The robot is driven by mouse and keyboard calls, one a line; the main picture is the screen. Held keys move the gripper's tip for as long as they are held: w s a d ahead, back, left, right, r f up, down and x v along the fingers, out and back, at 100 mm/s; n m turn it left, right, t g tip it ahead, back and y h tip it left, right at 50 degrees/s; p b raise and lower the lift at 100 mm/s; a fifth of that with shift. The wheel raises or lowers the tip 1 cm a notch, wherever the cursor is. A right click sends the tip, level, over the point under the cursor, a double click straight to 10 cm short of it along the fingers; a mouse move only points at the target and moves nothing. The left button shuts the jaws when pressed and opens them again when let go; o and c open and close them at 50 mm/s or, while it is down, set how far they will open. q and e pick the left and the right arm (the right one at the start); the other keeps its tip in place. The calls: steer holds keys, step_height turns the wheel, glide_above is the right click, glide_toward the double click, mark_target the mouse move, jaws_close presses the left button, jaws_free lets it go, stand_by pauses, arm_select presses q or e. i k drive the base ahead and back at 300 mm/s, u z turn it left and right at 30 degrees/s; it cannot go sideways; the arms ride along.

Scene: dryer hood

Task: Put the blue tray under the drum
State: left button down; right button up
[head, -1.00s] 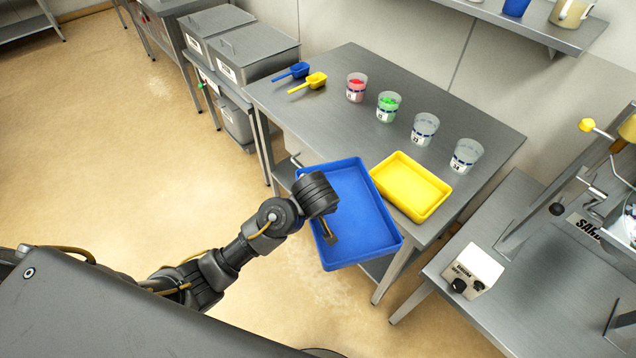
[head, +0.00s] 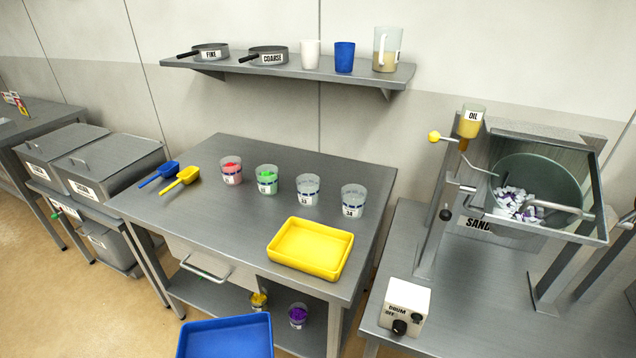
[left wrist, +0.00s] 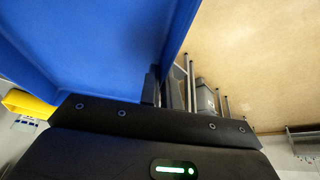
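The blue tray (head: 225,338) shows at the bottom edge of the head view, in front of the middle table and lower than its top; its near part is cut off. In the left wrist view the tray (left wrist: 90,45) fills the upper left. My left gripper (left wrist: 160,85) is shut on the tray's side wall there; it is out of the head view. The drum (head: 545,175) is a tilted grey-green bowl in a metal frame on the right table, holding white and purple pieces. My right gripper is in neither view.
A drum control box (head: 405,307) stands at the right table's (head: 455,320) front left. A yellow tray (head: 311,248), several cups and two scoops stand on the middle table (head: 215,222). Bare right tabletop shows between the box and the frame's legs.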

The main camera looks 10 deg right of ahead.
mark_target(482, 305)
steer(key=u, duration=2.15)
steer(key=k, duration=2.65)
steer(key=z, duration=2.8)
steer(key=i, duration=0.5)
steer(key=u, duration=0.1)
